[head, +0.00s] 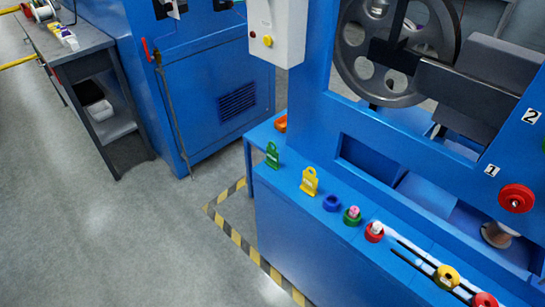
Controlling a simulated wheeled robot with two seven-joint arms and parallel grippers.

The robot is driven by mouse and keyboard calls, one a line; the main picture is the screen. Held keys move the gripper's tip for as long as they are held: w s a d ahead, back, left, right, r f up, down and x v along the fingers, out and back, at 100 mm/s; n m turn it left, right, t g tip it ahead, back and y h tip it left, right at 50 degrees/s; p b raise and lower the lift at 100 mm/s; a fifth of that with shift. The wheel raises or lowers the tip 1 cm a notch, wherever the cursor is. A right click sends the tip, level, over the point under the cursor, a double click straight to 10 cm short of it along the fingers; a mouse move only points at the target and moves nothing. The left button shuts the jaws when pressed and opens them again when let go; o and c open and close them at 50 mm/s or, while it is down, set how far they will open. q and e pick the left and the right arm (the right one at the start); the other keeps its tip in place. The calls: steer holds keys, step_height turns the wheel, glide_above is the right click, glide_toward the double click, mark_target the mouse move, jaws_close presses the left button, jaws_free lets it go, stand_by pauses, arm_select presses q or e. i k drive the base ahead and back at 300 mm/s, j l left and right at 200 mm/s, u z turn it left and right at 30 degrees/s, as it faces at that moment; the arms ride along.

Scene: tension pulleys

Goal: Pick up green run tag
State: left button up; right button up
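The green run tag (272,155) stands upright near the left end of the blue machine's ledge (262,187). It is a small flat tag with a loop-like top and a pale label. A similar yellow tag (309,182) stands to its right, apart from it. Neither of my grippers shows in the head view, and nothing touches the green tag.
Blue, green and red rings (331,203) line the ledge right of the tags. An orange item (281,123) lies behind the green tag. The blue machine with a large grey wheel (352,47) rises behind. Open floor (150,240) lies left of the striped tape.

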mark_target(272, 156)
steer(key=i+j+z, duration=0.15)
steer(key=j+z, duration=0.2)
steer(key=j, duration=0.75)
steer(key=j+z, duration=0.35)
steer(key=j, duration=0.75)
steer(key=k+j+z, duration=0.1)
steer(key=j+z, duration=0.25)
steer(key=j, duration=0.75)
